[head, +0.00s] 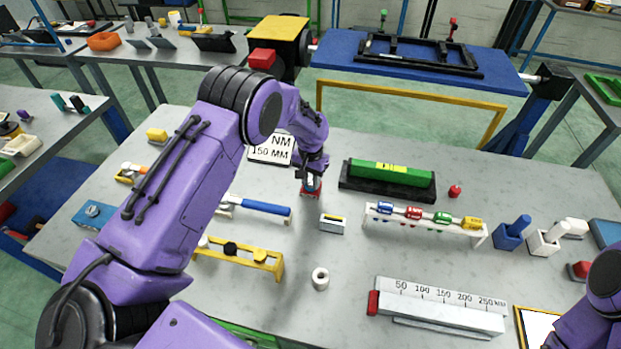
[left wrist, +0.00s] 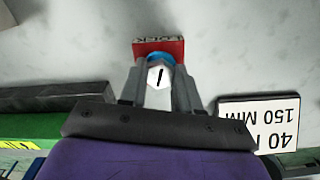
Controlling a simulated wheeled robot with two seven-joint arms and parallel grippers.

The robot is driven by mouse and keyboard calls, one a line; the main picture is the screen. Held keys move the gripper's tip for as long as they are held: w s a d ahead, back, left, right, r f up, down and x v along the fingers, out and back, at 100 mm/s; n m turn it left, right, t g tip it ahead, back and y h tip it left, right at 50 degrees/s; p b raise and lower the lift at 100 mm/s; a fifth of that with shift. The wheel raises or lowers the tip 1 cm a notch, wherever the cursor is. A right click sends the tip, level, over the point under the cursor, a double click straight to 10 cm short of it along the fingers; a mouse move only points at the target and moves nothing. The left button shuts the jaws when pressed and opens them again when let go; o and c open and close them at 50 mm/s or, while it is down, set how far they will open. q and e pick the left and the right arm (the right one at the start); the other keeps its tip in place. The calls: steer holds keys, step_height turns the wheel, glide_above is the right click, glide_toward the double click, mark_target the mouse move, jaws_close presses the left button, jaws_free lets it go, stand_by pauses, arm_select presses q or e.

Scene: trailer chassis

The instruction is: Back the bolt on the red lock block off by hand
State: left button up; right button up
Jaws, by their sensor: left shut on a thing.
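The red lock block (head: 311,194) stands on the grey table near its middle, mostly hidden under my left gripper (head: 312,181) in the head view. In the left wrist view the red block (left wrist: 160,46) carries dark lettering. The bolt (left wrist: 158,77) shows a pale hex head with a black mark line and a blue ring behind it. My left gripper (left wrist: 159,88) is shut on the bolt, with one finger on each side of the head. My right gripper is out of view.
A green level in a black tray (head: 388,187) lies to the right.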

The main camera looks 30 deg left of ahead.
arm_select(q)
steer(key=n, duration=0.6)
steer(key=shift+s+d+f, duration=0.1)
steer(key=shift+s+f, duration=0.15)
steer(key=n, duration=0.6)
steer(key=shift+n, duration=0.3)
steer(key=o, duration=1.1)
steer(key=shift+w, duration=0.1)
steer(key=shift+c, duration=0.2)
steer(key=shift+w+r, duration=0.1)
steer(key=shift+w, duration=0.05)
